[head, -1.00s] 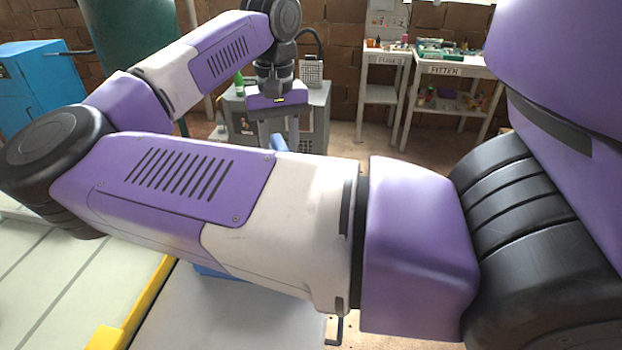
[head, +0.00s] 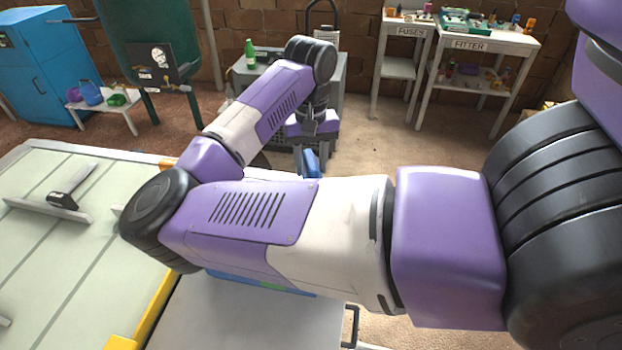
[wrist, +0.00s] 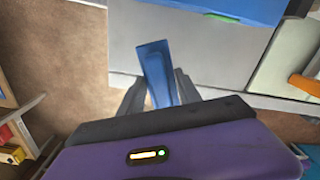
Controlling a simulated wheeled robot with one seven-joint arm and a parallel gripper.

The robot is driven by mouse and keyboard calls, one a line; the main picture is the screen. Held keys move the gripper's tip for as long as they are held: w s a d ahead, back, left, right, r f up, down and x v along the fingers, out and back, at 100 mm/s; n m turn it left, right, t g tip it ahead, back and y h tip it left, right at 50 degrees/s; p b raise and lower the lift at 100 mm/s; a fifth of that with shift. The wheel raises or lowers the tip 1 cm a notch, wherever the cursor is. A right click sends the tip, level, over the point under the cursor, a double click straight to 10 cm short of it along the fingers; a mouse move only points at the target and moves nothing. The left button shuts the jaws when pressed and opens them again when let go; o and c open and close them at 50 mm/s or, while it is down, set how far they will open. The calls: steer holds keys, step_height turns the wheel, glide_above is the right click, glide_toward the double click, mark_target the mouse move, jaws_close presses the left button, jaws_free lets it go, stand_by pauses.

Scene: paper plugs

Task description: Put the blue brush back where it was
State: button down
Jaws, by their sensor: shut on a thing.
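My gripper (head: 305,152) is shut on the blue brush (head: 312,163) and holds it in the air beyond my forearm in the head view. In the wrist view the brush (wrist: 155,65) shows as a plain blue piece standing out between the two dark fingers of my gripper (wrist: 160,78). Its bristles cannot be made out. A blue flat thing with a green piece (head: 272,286) lies on the grey worktop (head: 235,320), mostly hidden behind my arm. A similar blue thing (wrist: 235,8) shows at the top of the wrist view.
A pale table (head: 60,270) with a yellow edge strip is at left, with a black-handled tool (head: 72,185) on it. A grey cabinet with a green bottle (head: 250,54) stands behind my gripper. The FITTER table (head: 470,43) is at back right. Bare floor (head: 400,150) lies between.

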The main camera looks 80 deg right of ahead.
mark_target(311, 160)
step_height(311, 160, down, 6)
steer(key=shift+f+p, duration=0.25)
steer(key=shift+p, duration=0.25)
steer(key=shift+f+b, duration=0.25)
steer(key=shift+b, duration=0.05)
steer(key=c, duration=0.8)
jaws_free()
steer(key=shift+r, duration=0.1)
steer(key=shift+c, duration=0.2)
steer(key=shift+r, duration=0.1)
steer(key=shift+r+p, duration=0.15)
steer(key=shift+p, duration=0.3)
steer(key=shift+r+b, duration=0.35)
steer(key=shift+b, duration=0.05)
step_height(311, 160, up, 11)
steer(key=b, duration=0.2)
steer(key=shift+b, duration=0.3)
